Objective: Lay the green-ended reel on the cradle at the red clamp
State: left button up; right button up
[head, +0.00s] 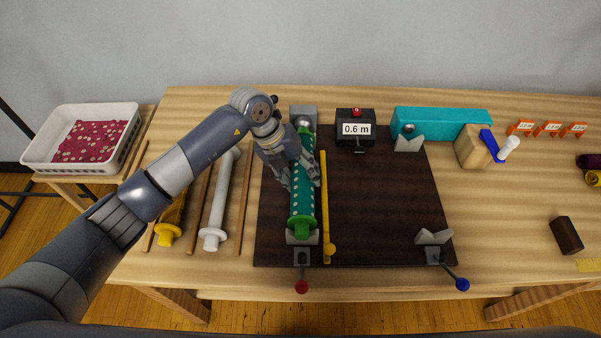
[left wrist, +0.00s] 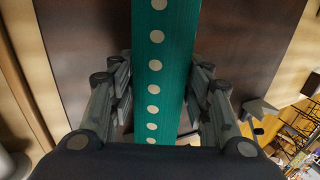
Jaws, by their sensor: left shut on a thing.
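The green-ended reel (head: 302,211) is wound with teal fabric with pale dots and lies lengthwise toward me. My left gripper (head: 293,176) is shut around its middle. In the left wrist view, the teal roll (left wrist: 165,70) passes between the two fingers (left wrist: 160,105). The reel's near green end is over the grey front cradle block (head: 297,239) at the red clamp (head: 302,287). The far end is close to the grey rear block (head: 303,112), partly hidden by my arm. I cannot tell whether the reel touches the cradle. My right gripper is not in view.
A yellow stick (head: 324,205) lies just right of the reel on the dark board (head: 375,200). White (head: 218,205) and yellow (head: 172,218) reels lie left. The blue clamp's cradle (head: 433,237) is empty. A box reading 0.6 m (head: 355,138) stands behind.

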pick_arm(q)
jog(key=shift+r, duration=0.1)
jog(key=o, duration=1.1)
jog(key=shift+o, duration=1)
jog(key=shift+a+r, duration=0.2)
jog(key=shift+r, duration=0.2)
jog(key=v, duration=1.1)
